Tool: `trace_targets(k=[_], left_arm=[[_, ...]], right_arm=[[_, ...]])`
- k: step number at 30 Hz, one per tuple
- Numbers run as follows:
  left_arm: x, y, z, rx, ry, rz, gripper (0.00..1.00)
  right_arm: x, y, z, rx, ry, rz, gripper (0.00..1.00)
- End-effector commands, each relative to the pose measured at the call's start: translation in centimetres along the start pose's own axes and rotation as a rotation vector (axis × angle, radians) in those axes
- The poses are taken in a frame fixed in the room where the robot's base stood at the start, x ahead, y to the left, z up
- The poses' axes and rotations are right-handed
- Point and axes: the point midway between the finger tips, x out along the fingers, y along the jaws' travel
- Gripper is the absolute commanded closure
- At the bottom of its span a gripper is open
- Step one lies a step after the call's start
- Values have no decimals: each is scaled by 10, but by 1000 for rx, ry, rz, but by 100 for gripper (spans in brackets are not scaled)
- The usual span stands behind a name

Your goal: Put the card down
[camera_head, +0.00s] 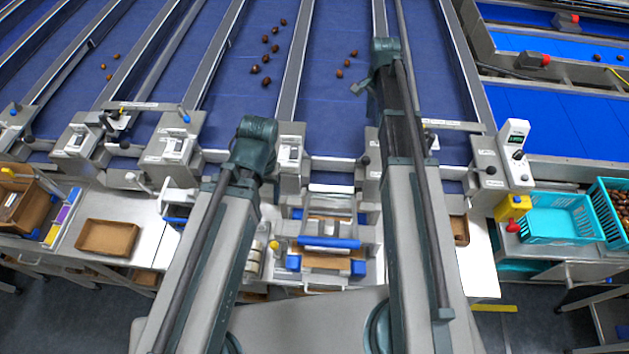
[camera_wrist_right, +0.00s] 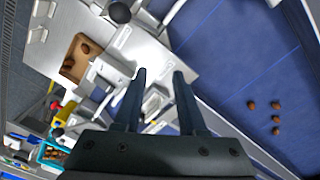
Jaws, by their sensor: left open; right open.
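I cannot pick out a single loose card for certain. Small white slips (camera_head: 12,200) show in the brown box at the far left, and a strip with yellow, purple and white patches (camera_head: 62,215) lies beside it. My right gripper (camera_wrist_right: 160,74) is open in the right wrist view, its two dark fingers apart. Pale metal machine parts show beyond and between them, and I see nothing held. In the head view both arms reach forward, but their grippers are hidden or too small to tell. My left gripper is not seen.
Blue sorting lanes (camera_head: 335,115) carry several dates (camera_head: 267,57). An empty brown tray (camera_head: 107,238) lies on the left bench. A teal crate (camera_head: 558,218) and a yellow block (camera_head: 512,207) stand at right. A brown tray with dates (camera_wrist_right: 72,68) shows in the wrist view.

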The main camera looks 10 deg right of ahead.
Motion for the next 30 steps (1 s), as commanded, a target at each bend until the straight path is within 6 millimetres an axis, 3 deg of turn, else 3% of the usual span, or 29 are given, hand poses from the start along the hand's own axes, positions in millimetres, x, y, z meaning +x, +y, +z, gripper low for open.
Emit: trace_targets(k=[1,6,12,15,21,30], left_arm=[[0,0,0,0,0,0,29],[0,0,0,0,0,0,29],[0,0,0,0,0,0,29],[0,0,0,0,0,0,29],[0,0,0,0,0,0,29],[0,0,0,0,0,0,29]], right_arm=[[0,12,40,-128,5,6,60],[-1,38,134,-552,15,27,60],[-1,83,223,-1028,26,54,60],[-1,104,253,-1220,29,66,60],[-1,130,284,-1454,32,84,60],[-1,134,290,-1509,32,88,60]])
